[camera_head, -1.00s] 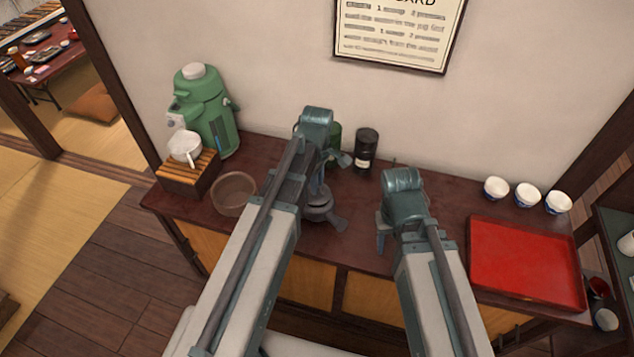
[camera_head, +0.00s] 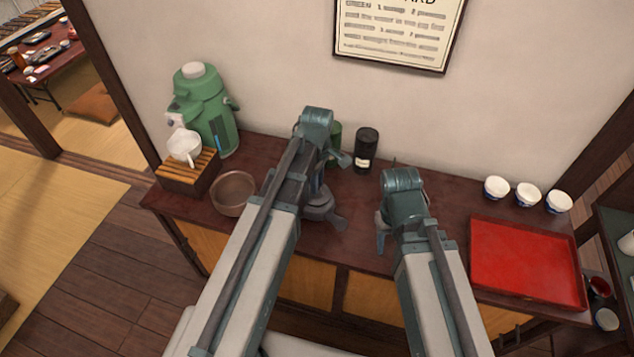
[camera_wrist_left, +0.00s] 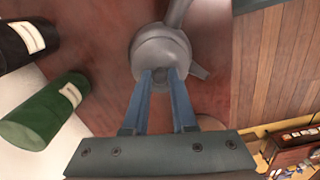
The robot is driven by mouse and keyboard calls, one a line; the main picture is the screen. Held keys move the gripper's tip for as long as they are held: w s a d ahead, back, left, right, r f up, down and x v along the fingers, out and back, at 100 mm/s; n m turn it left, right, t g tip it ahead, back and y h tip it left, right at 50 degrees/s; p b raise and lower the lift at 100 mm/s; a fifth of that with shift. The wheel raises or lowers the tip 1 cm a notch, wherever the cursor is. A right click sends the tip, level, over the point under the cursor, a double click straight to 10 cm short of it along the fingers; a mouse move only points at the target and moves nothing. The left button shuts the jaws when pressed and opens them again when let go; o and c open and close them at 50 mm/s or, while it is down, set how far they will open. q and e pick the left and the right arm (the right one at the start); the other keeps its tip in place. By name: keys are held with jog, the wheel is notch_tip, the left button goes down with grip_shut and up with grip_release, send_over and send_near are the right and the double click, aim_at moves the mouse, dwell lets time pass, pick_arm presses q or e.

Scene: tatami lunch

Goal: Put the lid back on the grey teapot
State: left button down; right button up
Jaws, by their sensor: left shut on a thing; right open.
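The grey teapot (camera_head: 322,208) stands on the dark red counter, partly hidden behind my left arm in the head view. In the left wrist view the teapot (camera_wrist_left: 177,14) shows its handle at the top and its spout at the right. My left gripper (camera_wrist_left: 163,73) is shut on the knob of the grey lid (camera_wrist_left: 158,50). The lid lies over the teapot's top in that view; I cannot tell whether it touches the rim. My right gripper (camera_head: 381,238) is open and empty above the counter, right of the teapot.
A brown bowl (camera_head: 233,207) stands left of the teapot. A green canister (camera_head: 335,133) and a black canister (camera_head: 366,150) stand behind. A red tray (camera_head: 525,262) and white cups (camera_head: 527,195) are at the right. A green dispenser (camera_head: 207,110) stands at the far left.

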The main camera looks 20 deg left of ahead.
dwell(0.4)
pick_arm(q)
jog(key=shift+c, duration=0.8)
grip_release()
jog(key=shift+r, duration=0.1)
jog(key=shift+r+p, duration=3.4)
jog(key=shift+p, duration=0.15)
grip_shut()
